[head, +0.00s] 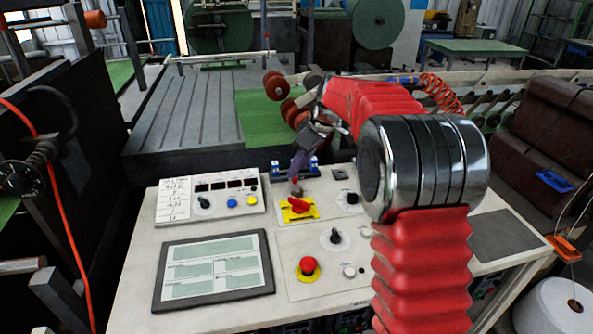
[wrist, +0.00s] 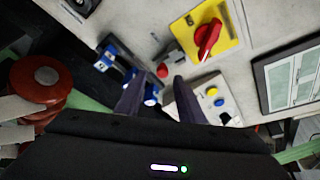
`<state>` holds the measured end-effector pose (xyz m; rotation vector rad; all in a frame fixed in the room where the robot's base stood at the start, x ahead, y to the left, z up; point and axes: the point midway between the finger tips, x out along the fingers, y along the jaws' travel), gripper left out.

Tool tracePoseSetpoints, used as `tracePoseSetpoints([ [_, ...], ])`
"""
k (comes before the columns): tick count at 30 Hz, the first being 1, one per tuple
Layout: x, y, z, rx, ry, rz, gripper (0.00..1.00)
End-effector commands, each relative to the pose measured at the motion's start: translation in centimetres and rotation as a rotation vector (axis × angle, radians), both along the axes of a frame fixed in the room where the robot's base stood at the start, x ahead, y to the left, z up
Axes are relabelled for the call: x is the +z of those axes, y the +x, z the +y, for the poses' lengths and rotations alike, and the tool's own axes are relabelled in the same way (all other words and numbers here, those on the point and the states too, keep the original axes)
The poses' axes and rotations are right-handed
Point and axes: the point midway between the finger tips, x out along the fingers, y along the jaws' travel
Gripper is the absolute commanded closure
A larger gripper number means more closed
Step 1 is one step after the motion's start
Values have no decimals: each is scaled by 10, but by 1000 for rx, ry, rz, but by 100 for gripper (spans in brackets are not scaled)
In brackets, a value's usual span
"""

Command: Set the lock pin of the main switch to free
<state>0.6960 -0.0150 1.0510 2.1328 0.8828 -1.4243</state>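The main switch (head: 298,208) is a red rotary handle on a yellow plate, on the pale control desk. It also shows in the wrist view (wrist: 208,40), its handle slanting across the plate. At the plate's edge is a small grey fitting with a red tip (wrist: 163,70), seemingly the lock pin; its setting cannot be told. My gripper (head: 297,180) reaches down over the desk just behind the switch. In the wrist view its two dark fingers (wrist: 158,82) stand apart, with the red tip between them in the picture. I see no contact; the finger depth is unclear.
A blue fitting (wrist: 115,62) stands close beside one finger. A panel with blue and yellow buttons (head: 210,196), a dark-framed screen (head: 214,270), a red emergency button (head: 307,267) and black selector knobs (head: 335,239) surround the switch. My red-sleeved arm covers the desk's right part.

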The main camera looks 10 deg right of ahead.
Motion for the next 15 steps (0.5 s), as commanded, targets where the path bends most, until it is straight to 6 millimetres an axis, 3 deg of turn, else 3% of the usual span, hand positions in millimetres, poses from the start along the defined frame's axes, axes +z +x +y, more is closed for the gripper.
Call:
tracePoseSetpoints([
  [15, 83, -23, -25, -1, 0, -3, 65],
])
